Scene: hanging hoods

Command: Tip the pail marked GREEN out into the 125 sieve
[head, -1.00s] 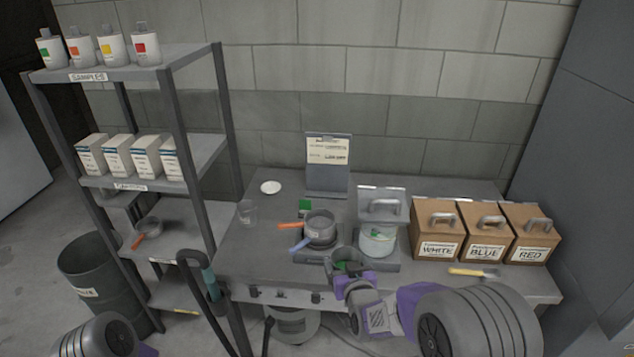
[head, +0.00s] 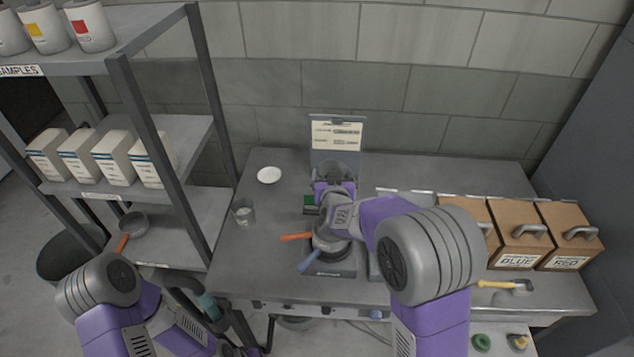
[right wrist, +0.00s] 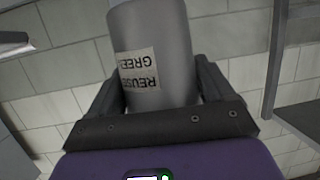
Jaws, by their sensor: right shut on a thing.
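My right gripper (head: 334,186) is shut on a grey metal pail (head: 336,170), held over the bench behind the sieves, in front of the sign board. In the right wrist view the pail (right wrist: 155,50) sits between the fingers, its label reading upside down "REUSE" and "GREE", partly cut off. Sieves (head: 330,243) with an orange handle and a blue handle stand at the bench's middle, partly hidden by my right arm. I cannot read which is the 125 one. The pail's contents are not clear. My left arm is at the lower left, its gripper not visible.
A glass (head: 244,213) and white dish (head: 269,175) are left of the sieves. A shelf rack (head: 140,125) borders the left.

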